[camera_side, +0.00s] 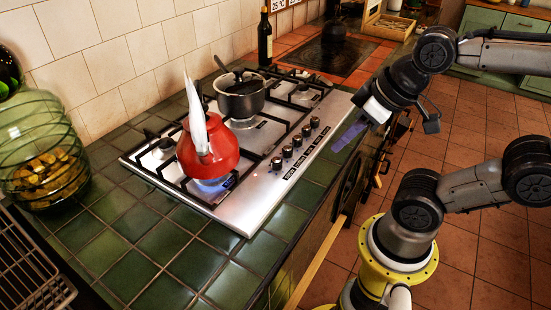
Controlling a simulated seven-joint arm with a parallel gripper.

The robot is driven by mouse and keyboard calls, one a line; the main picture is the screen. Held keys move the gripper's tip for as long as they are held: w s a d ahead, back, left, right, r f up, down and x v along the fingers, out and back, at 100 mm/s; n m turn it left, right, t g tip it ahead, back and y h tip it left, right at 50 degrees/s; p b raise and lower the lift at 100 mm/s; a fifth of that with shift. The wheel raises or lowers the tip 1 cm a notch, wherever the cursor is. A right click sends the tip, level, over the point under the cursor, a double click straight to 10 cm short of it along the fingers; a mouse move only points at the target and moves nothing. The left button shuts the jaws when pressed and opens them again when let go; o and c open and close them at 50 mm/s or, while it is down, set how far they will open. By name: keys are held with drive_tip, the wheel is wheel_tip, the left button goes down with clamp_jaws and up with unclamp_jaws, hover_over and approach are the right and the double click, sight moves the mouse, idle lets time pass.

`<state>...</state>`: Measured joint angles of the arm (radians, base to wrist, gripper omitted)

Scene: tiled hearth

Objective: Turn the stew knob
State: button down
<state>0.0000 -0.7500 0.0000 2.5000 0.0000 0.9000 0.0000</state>
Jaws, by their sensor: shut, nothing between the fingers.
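A row of several dark knobs (297,141) runs along the right side of the steel gas hob (225,213). I cannot tell from this view which knob belongs to the stew. A dark pot (241,103) with a utensil in it stands on a burner toward the back; its contents are hard to see. My gripper (340,144) is to the right of the knobs, near the hob's right edge. Its bluish fingers are shut with nothing between them, and they appear apart from the knobs.
A red pot (222,152) with a pale upright object at it sits over a blue flame (212,184). A green glass jar (40,165) and a wire rack (25,265) stand at left. A dark bottle (265,38) stands behind. Green tiles (120,235) in front are clear.

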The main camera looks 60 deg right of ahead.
drive_tip(key=c, duration=1.6)
unclamp_jaws()
drive_tip(key=c, duration=1.1)
unclamp_jaws()
drive_tip(key=shift+n, duration=0.3)
drive_tip(key=shift+o, duration=1.3)
drive_tip(key=shift+r+n, duration=0.2)
drive_tip(key=shift+n, duration=0.2)
drive_tip(key=o, duration=0.4)
drive_tip(key=w+r+n, duration=0.2)
drive_tip(key=w, duration=0.1)
drive_tip(key=w+r, duration=0.1)
drive_tip(key=shift+w+d+n, duration=0.15)
drive_tip(key=shift+d+n, duration=0.1)
drive_tip(key=shift+n, duration=0.15)
drive_tip(key=n+g, duration=0.2)
drive_tip(key=g, duration=0.4)
hover_over(277, 159)
wheel_tip(277, 159, down, 12)
drive_tip(key=r, duration=0.1)
wheel_tip(277, 159, down, 14)
drive_tip(key=shift+a+r, duration=0.1)
drive_tip(key=shift+r, duration=0.1)
